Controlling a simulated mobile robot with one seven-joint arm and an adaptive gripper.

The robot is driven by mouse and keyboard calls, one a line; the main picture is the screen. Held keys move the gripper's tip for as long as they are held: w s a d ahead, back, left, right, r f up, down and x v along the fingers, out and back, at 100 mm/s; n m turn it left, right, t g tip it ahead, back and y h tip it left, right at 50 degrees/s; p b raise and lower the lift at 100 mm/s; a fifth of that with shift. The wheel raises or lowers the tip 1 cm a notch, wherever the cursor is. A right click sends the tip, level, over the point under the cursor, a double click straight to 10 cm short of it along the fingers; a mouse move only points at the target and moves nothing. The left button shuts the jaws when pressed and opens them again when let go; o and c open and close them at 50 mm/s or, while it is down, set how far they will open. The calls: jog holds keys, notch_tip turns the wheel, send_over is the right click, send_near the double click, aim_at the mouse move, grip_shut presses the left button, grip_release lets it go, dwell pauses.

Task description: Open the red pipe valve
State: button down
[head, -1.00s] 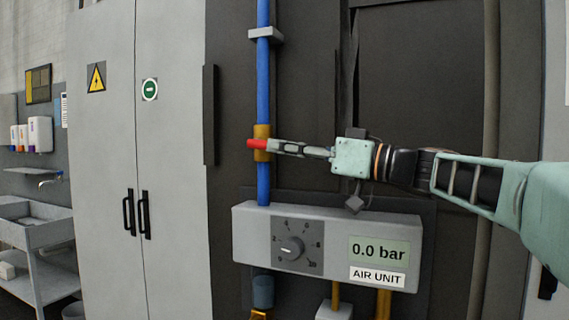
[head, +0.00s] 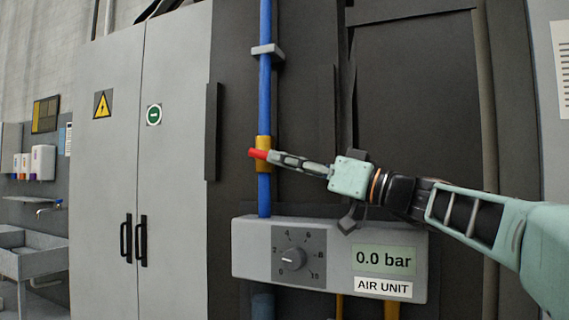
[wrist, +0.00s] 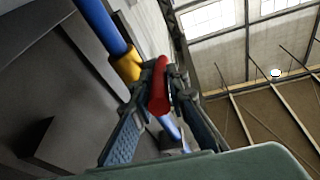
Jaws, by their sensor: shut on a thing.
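The red valve handle (head: 257,154) sits on the brass valve body (head: 264,142) on the vertical blue pipe (head: 264,95). In the head view the handle lies nearly level across the pipe, tilted slightly. My gripper (head: 277,158) reaches in from the right and is shut on the handle. In the wrist view the red handle (wrist: 159,88) shows between the two fingers, with the brass body (wrist: 126,66) behind it. The fingers hide part of the handle. The air unit (head: 240,249) below the pipe reads 0.0 bar.
A dial (head: 292,259) on the air unit points near the low end. A grey cabinet (head: 175,180) stands to the left, with a dark vertical bar (head: 212,130) beside it. A sink (head: 35,255) is at far left. Dark panels (head: 420,100) stand behind my arm.

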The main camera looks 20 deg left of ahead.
jog(key=c, duration=1.9)
grip_release()
jog(key=v, duration=1.2)
jog(key=shift+d, duration=0.1)
